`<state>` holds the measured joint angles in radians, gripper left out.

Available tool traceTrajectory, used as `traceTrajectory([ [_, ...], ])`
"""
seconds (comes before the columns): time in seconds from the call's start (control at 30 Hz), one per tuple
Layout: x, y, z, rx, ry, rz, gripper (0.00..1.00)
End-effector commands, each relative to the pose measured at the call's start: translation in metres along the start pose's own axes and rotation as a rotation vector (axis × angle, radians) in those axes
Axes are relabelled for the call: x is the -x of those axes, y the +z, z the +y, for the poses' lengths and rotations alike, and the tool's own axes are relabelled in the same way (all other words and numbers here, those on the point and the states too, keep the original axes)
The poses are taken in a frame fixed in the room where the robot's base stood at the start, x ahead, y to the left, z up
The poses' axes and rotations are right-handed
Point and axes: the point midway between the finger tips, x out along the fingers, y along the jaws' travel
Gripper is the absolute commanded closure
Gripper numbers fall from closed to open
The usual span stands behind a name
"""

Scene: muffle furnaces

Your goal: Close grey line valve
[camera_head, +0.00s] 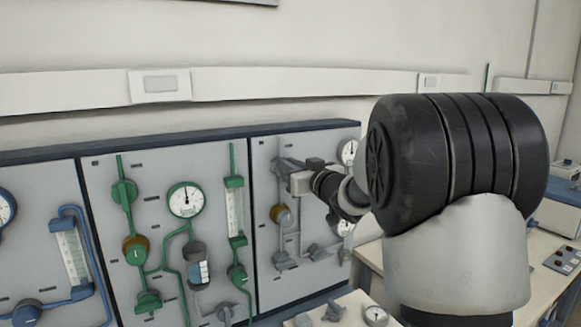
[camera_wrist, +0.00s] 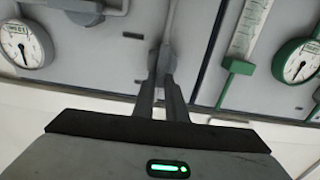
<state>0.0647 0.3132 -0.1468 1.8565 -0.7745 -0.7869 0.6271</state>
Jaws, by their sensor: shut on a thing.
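The grey line runs on the right-hand panel (camera_head: 267,187), with grey pipes, knobs and gauges. A grey valve (camera_head: 281,165) sits at that panel's upper left, partly hidden by my gripper (camera_head: 291,176). In the wrist view my gripper (camera_wrist: 161,82) reaches up from the bottom. Its two dark fingers are close together, one on each side of the grey valve handle (camera_wrist: 161,58) on the pipe, and are shut on it. How far the handle is turned cannot be told.
The green line panel (camera_head: 103,185) with its gauge (camera_head: 186,200) is left of the grey one. A blue line (camera_head: 72,250) is farther left. Another grey valve (camera_head: 284,261) sits lower on the grey panel. A bench (camera_head: 543,262) stands at the right.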

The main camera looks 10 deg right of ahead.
Motion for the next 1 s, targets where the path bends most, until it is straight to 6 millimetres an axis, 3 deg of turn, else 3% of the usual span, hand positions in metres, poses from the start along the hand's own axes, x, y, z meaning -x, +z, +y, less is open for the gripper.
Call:
traceTrajectory([
  [0.27,0.0,0.005,-0.003,0.155,0.0,0.001,1.0],
  [1.0,0.0,0.012,-0.015,0.851,0.001,-0.001,1.0],
])
